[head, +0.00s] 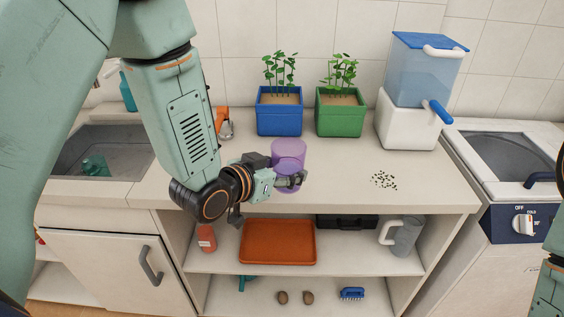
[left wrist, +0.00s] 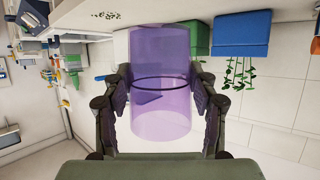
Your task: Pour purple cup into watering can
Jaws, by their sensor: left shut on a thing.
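The purple cup (head: 289,150) is see-through and looks upright over the counter, right of the middle of the head view. My left gripper (head: 289,181) is shut around its lower part. In the left wrist view the cup (left wrist: 162,45) stands between both fingers of the left gripper (left wrist: 162,108), with a dark ring across its middle. I cannot tell whether its base touches the counter. My right gripper is out of view.
A blue planter (head: 279,117) and a green planter (head: 339,119) stand behind the cup. A water dispenser (head: 408,122) stands at the right, with scattered seeds (head: 384,180) before it. An orange tray (head: 277,243) and a grey jug (head: 406,237) are on the shelf below.

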